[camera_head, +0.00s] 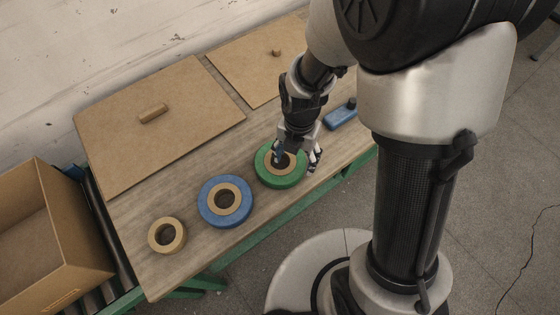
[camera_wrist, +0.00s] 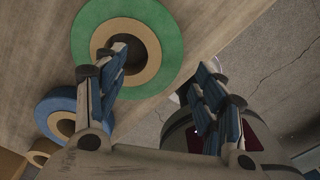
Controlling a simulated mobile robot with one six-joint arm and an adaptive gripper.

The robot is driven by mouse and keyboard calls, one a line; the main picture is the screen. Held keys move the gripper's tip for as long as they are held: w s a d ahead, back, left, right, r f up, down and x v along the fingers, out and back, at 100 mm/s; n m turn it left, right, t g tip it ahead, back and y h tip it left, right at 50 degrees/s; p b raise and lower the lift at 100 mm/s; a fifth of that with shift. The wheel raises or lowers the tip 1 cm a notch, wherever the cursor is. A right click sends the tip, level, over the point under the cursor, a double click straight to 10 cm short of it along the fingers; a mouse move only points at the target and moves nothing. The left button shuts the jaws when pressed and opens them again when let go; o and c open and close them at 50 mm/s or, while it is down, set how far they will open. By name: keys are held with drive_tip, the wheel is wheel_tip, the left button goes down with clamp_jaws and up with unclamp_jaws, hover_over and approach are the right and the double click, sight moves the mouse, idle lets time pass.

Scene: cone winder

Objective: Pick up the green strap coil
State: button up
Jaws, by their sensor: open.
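The green strap coil (camera_head: 268,175) lies flat on the wooden bench, a green ring around a tan core with a dark centre hole. In the wrist view the coil (camera_wrist: 88,42) is at the upper left. My gripper (camera_head: 296,161) is open at the coil. In the wrist view one finger of my gripper (camera_wrist: 162,70) shows over the coil's centre hole and the other beyond its outer edge, so the ring's side lies between them. I cannot tell how deep the fingertips reach.
A blue coil (camera_head: 207,212) and a small tan ring (camera_head: 156,247) lie left of the green coil. A blue tool (camera_head: 340,117) lies to its right. Two brown boards (camera_head: 200,90) lie behind. A cardboard box (camera_head: 62,275) stands at the left. The bench's front edge is close to the coil.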

sight(294, 166)
drive_tip(key=shift+f+b, duration=1.25)
drive_tip(key=shift+f, duration=1.45)
drive_tip(key=shift+c, duration=0.4)
drive_tip(key=c, duration=1.4)
drive_tip(key=shift+r, duration=0.15)
